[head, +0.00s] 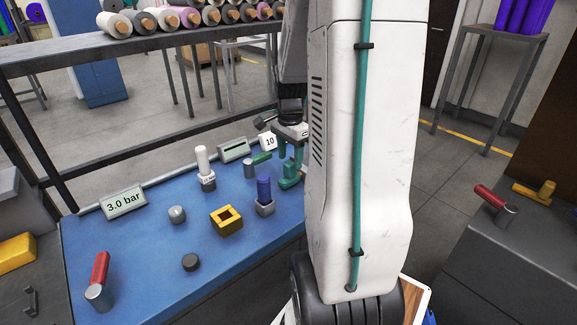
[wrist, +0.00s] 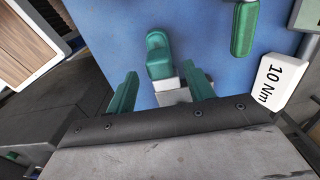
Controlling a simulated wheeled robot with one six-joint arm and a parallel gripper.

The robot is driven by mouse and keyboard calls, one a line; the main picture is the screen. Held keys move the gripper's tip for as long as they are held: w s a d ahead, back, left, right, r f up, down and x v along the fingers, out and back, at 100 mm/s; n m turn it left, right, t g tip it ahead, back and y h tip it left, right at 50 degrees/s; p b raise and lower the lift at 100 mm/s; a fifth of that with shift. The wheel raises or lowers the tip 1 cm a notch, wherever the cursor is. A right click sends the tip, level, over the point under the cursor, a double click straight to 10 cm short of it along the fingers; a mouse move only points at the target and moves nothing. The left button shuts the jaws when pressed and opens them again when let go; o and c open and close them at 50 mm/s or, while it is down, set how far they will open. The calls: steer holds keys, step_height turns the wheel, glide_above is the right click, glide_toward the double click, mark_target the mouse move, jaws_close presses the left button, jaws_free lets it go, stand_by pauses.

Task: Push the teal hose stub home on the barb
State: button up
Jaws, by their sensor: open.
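In the wrist view the teal hose stub (wrist: 158,52) stands out from a pale grey block (wrist: 173,95) that looks like its barb mount. How far the stub sits on the barb is hidden. My gripper (wrist: 160,70) is open, its two teal fingers on either side of the stub and block, with gaps on both sides. I cannot tell how high the fingertips are above the stub. In the head view my gripper (head: 291,158) is at the bench's right end, partly behind my arm. A teal shape (head: 290,183) below it seems to be the stub.
A teal-handled valve (head: 262,158) and a "10 Nm" sign (wrist: 282,78) stand close by. A blue stub (head: 264,188) and a white stub (head: 202,160) stand on grey blocks. A yellow square frame (head: 227,228), dark puck (head: 190,262) and red-handled valve (head: 100,270) lie further left.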

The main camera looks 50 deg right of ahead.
mark_target(290, 162)
steer(key=shift+f, duration=1.95)
